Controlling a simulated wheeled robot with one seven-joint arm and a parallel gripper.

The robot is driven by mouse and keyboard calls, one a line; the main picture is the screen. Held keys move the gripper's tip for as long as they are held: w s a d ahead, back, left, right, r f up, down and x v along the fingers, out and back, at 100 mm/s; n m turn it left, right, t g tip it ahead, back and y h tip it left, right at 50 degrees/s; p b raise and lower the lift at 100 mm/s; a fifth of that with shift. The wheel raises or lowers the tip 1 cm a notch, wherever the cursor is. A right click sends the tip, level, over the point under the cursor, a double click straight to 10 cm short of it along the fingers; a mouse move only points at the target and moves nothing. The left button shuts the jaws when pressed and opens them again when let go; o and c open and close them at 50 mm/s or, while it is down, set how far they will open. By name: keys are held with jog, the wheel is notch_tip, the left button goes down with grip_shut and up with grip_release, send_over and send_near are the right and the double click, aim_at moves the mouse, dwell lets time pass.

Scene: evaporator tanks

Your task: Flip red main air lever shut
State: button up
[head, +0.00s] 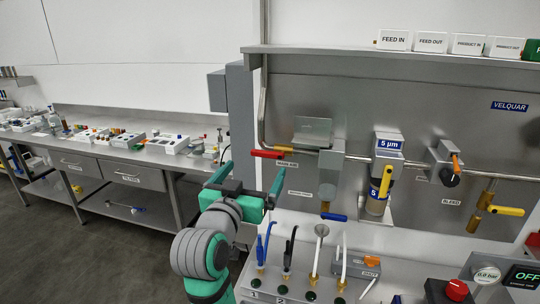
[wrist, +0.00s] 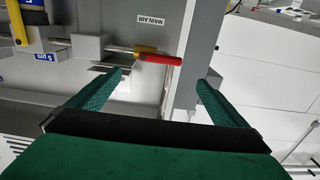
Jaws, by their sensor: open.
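The red main air lever (head: 267,154) lies roughly level at the left end of the pipe, on a brass valve, in line with the pipe. The MAIN AIR label (head: 287,164) is just below it. In the wrist view the red lever (wrist: 160,59) points right from the brass valve body (wrist: 143,49). My gripper (head: 250,177) is open and empty, below and in front of the lever. In the wrist view its fingers (wrist: 160,80) are spread apart, with the lever showing beyond the gap between them. I see no contact.
A grey upright post (head: 240,112) stands left of the lever. A filter with a blue 5 µm label (head: 388,145) and yellow handle is to the right. Below, a bench panel (head: 300,285) carries several toggles. A long workbench (head: 160,155) runs along the left.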

aim_at(266, 152)
jog(key=x, duration=1)
jog(key=shift+w+d, duration=0.1)
jog(key=shift+w, duration=0.15)
jog(key=c, duration=1.5)
